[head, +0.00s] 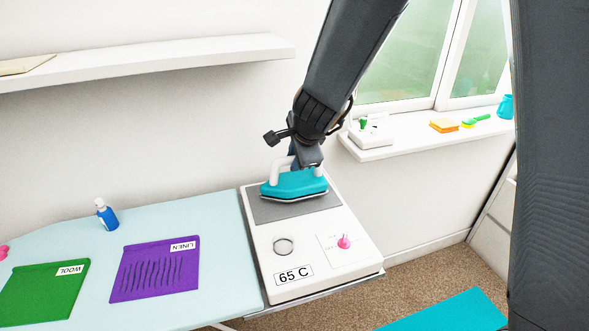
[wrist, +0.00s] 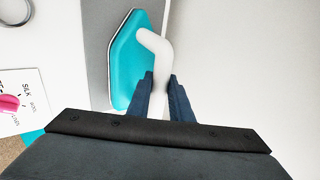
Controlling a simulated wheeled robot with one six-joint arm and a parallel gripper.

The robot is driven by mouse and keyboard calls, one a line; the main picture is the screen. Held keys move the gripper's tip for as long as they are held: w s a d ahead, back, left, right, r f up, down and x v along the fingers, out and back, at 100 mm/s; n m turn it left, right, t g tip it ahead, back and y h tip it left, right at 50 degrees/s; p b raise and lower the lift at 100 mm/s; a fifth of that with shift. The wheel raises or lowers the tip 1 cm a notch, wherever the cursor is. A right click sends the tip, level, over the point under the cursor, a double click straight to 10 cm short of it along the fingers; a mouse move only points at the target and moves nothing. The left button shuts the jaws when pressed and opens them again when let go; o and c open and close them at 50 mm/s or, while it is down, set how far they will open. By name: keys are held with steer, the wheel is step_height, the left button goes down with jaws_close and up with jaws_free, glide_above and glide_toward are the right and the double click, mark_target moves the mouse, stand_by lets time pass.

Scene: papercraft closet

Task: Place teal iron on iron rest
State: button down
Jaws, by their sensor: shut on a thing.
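The teal iron (head: 294,184) with a white handle is over the grey pad of the white iron rest (head: 320,245) in the head view. It looks level and at or very near the pad; I cannot tell if it touches. My gripper (head: 306,160) comes down from above and is shut on the iron's handle. In the wrist view my gripper's fingers (wrist: 161,97) stand on both sides of the white handle (wrist: 158,60), with the teal body (wrist: 128,55) beside them over the grey pad (wrist: 97,45).
Left of the rest is a pale blue ironing board (head: 215,270) with purple linen (head: 155,270), green wool cloth (head: 45,292) and a blue bottle (head: 107,215). A shelf (head: 150,62) hangs above. A window sill (head: 400,135) with small items is at right.

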steer(key=shift+f+b, duration=0.55)
steer(key=shift+f, duration=0.15)
steer(key=shift+f, duration=0.1)
steer(key=c, duration=1.6)
jaws_free()
steer(key=shift+f, duration=0.1)
steer(key=shift+r, duration=0.2)
steer(key=p+v, duration=0.8)
steer(key=v, duration=0.4)
steer(key=s+d+f+n+g, duration=0.1)
steer(key=s+d+n, duration=0.4)
steer(key=s+d+f+n+g+h, duration=0.1)
steer(key=s+d+n+g, duration=0.1)
steer(key=s+d+n, duration=0.3)
steer(key=s+d+f+n+g+h, duration=0.1)
steer(key=s+d+n, duration=0.3)
steer(key=s+d, duration=0.1)
steer(key=shift+s+d+f+n+g, duration=0.1)
steer(key=shift+s+f+n+g, duration=0.1)
steer(key=shift+s+n+g, duration=0.25)
steer(key=shift+s+f, duration=0.1)
